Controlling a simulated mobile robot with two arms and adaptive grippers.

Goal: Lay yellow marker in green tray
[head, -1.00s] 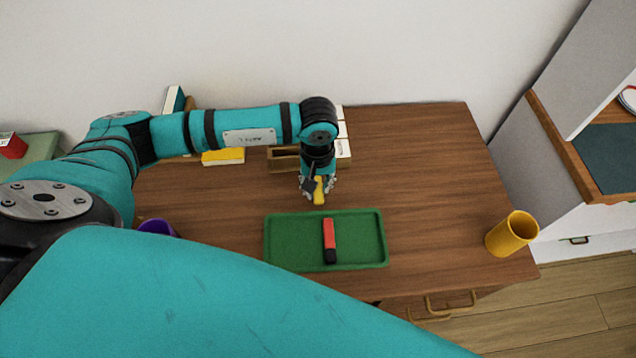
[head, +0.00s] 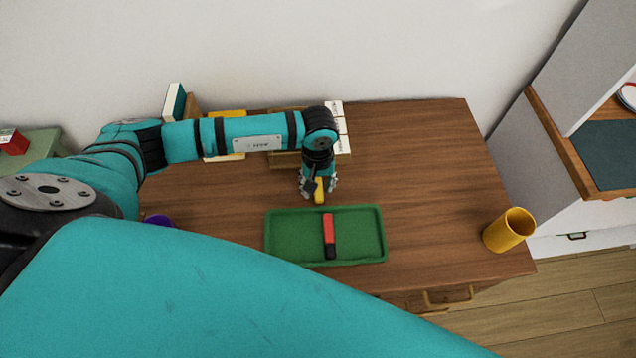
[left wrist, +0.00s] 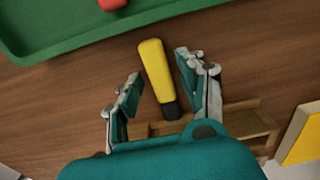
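The yellow marker (left wrist: 156,70) with a dark end lies on the wooden table between the open fingers of my left gripper (left wrist: 158,80) in the left wrist view. In the head view the marker (head: 319,190) shows just behind the green tray, partly hidden by my left gripper (head: 318,187). The fingers stand apart on both sides of it, and I see a gap on each side. The green tray (head: 283,214) lies on the table with a red marker with a black end (head: 329,235) in it. The tray's edge also shows in the left wrist view (left wrist: 60,50). My right gripper is not in view.
A wooden holder (head: 286,159) and white boxes (head: 343,145) stand behind my left gripper. A yellow cup (head: 508,230) stands at the table's right edge. A purple cup (head: 158,220) is partly hidden at left.

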